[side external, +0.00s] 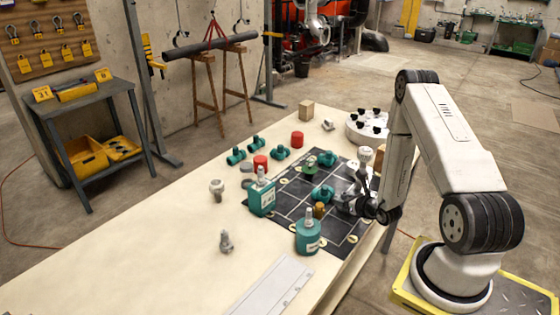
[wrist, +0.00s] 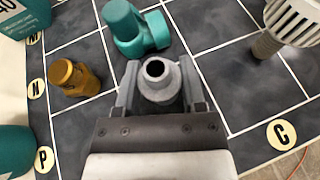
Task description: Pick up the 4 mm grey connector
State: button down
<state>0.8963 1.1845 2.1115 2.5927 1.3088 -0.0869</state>
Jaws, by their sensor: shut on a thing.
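A grey connector (wrist: 158,72) with a round open bore facing up is between the two fingers of my gripper (wrist: 161,92) in the wrist view. The fingers are shut on its sides and it looks upright. No size mark is readable on it. In the side external view my gripper (side external: 347,204) is low over the right part of the dark marked mat (side external: 285,222). The connector is hard to pick out there, and whether it touches the mat cannot be told.
A brass fitting (wrist: 73,78) and a teal fitting (wrist: 136,30) stand close by. A ribbed pale fitting (wrist: 292,22) is at upper right. The table's front left is mostly clear.

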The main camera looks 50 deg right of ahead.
aim_at(344, 193)
jog(key=shift+r, duration=0.1)
jog(key=shift+r, duration=4.9)
